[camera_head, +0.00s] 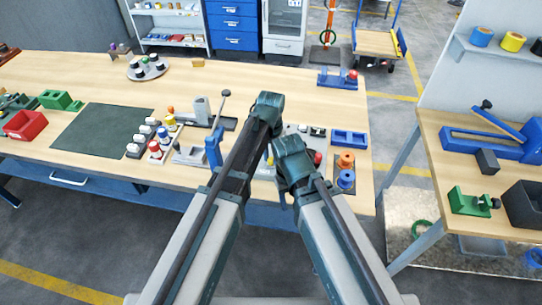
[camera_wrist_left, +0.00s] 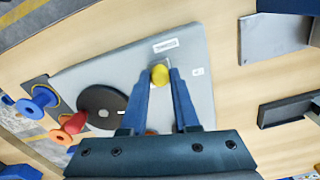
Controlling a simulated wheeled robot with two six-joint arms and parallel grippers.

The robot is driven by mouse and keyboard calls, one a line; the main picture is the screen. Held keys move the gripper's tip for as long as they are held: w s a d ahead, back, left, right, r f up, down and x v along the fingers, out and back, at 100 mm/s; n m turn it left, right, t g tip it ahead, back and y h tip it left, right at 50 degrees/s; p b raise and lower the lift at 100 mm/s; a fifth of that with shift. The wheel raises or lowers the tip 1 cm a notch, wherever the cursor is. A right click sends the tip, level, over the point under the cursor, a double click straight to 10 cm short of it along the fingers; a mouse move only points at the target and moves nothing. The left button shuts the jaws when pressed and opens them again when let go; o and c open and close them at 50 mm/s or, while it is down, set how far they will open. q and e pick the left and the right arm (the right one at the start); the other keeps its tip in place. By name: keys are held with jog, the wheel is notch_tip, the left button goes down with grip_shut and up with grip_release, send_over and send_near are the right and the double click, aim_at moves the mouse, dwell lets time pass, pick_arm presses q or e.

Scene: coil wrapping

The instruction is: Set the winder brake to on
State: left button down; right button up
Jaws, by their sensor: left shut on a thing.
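The winder is a light grey base plate (camera_wrist_left: 110,78) with a black disc (camera_wrist_left: 101,106) and a red part (camera_wrist_left: 72,124) at its left end. A round yellow knob (camera_wrist_left: 159,75) stands near its right end, below a small white label too small to read. My left gripper (camera_wrist_left: 160,77) is shut on the yellow knob, a blue finger on each side of it. In the head view my arms hide the knob and most of the winder. My right gripper is not clearly seen; its arm is folded beside the left one.
A blue spool (camera_head: 346,179) and an orange spool (camera_head: 346,158) stand right of the winder, near a blue tray (camera_head: 349,139). A blue-handled device (camera_head: 213,150) stands left of my arms. A dark green mat (camera_head: 110,130) lies farther left. The back middle of the table is clear.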

aim_at(260, 164)
pick_arm(q)
jog(key=shift+a, duration=0.15)
jog(key=a, duration=0.3)
jog(key=shift+w+a, duration=0.15)
jog(key=shift+w, duration=0.2)
jog(key=c, duration=0.7)
grip_release()
jog(key=shift+a, duration=0.1)
jog(key=shift+o, duration=0.2)
jog(key=shift+r, duration=0.15)
